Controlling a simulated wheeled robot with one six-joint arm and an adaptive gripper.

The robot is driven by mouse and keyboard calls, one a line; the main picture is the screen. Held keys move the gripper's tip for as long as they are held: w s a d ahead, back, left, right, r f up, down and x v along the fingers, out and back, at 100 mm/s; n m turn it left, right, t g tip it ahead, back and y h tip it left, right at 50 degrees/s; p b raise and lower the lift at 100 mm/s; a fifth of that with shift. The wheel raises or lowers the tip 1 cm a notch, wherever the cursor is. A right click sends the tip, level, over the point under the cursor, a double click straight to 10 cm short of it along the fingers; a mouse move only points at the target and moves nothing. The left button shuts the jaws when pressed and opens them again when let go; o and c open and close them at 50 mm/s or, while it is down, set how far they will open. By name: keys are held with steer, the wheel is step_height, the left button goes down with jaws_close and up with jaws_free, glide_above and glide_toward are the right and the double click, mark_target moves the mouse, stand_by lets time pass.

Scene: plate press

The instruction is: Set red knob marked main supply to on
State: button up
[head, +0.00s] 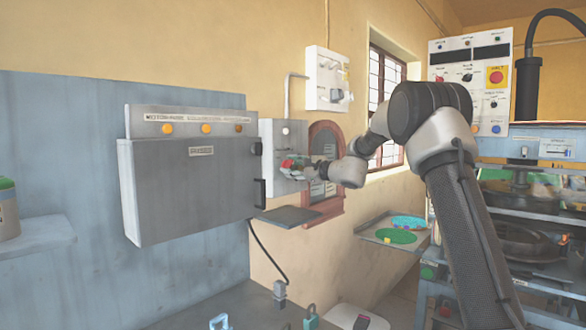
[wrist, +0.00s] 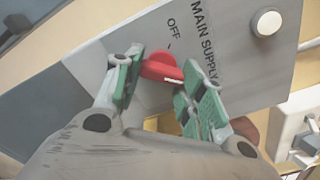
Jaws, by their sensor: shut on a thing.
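The red knob (wrist: 163,70) sits on a grey panel (wrist: 235,70) printed MAIN SUPPLY, with OFF printed beside the knob. A white mark shows on the knob's handle. My gripper (wrist: 162,84) has one green-padded finger on each side of the knob and is shut on it. In the head view the red knob (head: 287,164) is on the front of a grey switch box (head: 284,139), with my gripper (head: 297,167) reaching it from the right. The fingers partly hide the knob, and no ON label can be seen.
A white round button (wrist: 267,23) is on the panel near the knob. A large grey cabinet (head: 190,190) with orange lamps stands left of the switch box, and a small shelf (head: 290,216) juts out below. A white wall box (head: 322,85) hangs above.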

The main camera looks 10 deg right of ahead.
steer(key=shift+f+m, duration=0.15)
steer(key=shift+m, duration=0.35)
steer(key=o, duration=1)
steer(key=v, duration=1.2)
